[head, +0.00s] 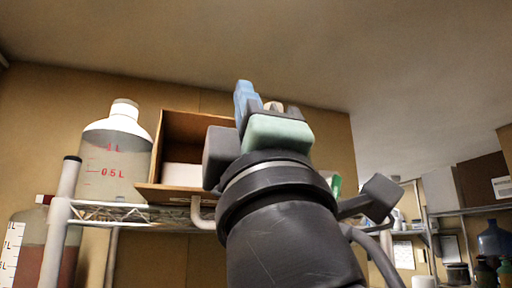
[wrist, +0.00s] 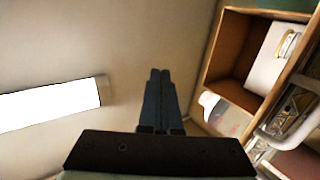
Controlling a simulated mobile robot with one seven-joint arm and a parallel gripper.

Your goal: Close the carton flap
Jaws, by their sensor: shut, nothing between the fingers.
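The brown carton (head: 158,135) stands on a wire shelf with its open side towards me. Its flap (head: 150,189) hangs open along the lower front edge, sticking out over the shelf edge. A white block-like item (head: 182,174) is inside. My gripper (head: 245,92) points upward in front of the carton's right part and hides it. In the wrist view my gripper (wrist: 159,74) has its two blue-grey fingers together with nothing between them. The carton (wrist: 227,48) shows there at the upper right, apart from the fingertips.
A large clear bottle with red marks (head: 115,160) stands just left of the carton. The wire shelf's front rail (head: 130,212) runs below both. Above the carton is open room up to the ceiling.

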